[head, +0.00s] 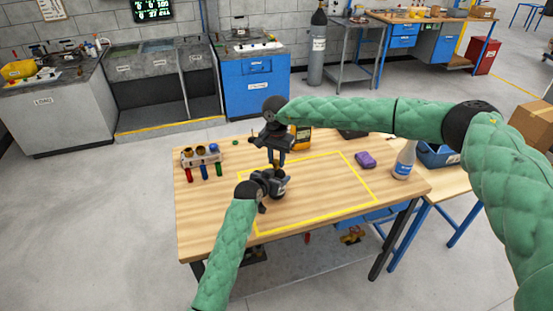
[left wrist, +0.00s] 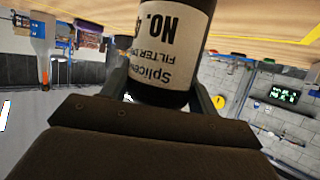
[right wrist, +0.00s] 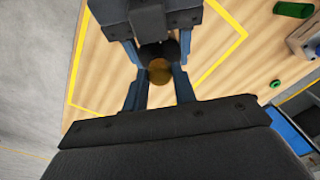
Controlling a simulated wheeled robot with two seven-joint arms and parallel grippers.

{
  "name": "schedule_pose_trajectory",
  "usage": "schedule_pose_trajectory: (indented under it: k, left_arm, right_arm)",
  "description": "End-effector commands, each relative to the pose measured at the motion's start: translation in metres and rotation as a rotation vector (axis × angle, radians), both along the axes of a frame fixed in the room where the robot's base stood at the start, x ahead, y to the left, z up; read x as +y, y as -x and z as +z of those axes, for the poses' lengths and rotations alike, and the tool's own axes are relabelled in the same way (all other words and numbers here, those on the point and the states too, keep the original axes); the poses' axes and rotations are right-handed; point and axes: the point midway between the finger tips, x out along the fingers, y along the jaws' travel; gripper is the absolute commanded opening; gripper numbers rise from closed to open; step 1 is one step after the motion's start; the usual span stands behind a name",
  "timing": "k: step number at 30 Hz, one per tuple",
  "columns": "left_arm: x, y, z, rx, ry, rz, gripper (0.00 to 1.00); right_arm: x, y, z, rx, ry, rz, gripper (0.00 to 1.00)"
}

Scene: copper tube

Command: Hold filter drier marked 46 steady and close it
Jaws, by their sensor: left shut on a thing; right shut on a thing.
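The filter drier (left wrist: 170,45) is a dark cylinder with a pale label in the left wrist view. The label reads upside down with "FILTER" and "NO."; its number is out of sight. My left gripper (head: 276,186) is shut around its body above the table, and its fingers show on both sides in the left wrist view. My right gripper (head: 275,162) points down from directly above. In the right wrist view its fingers close on a round brown piece (right wrist: 159,71) at the drier's top. I cannot tell how this piece is seated. The grippers largely hide the drier in the head view.
A yellow outline (head: 350,164) marks the wooden table (head: 215,226). A rack (head: 201,154) with several coloured tubes stands left, near a small green cap (head: 235,142). The front of the outline is clear.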

Motion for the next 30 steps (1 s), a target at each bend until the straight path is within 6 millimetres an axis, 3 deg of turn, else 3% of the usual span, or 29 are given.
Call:
schedule_pose_trajectory:
  k: [30]
  left_arm:
    - [-0.0010, 0.0007, -0.0002, 0.000, 0.000, -0.001, 0.00]
  right_arm:
    - [0.0001, -0.0015, 0.0000, -0.002, -0.001, -1.471, 0.05]
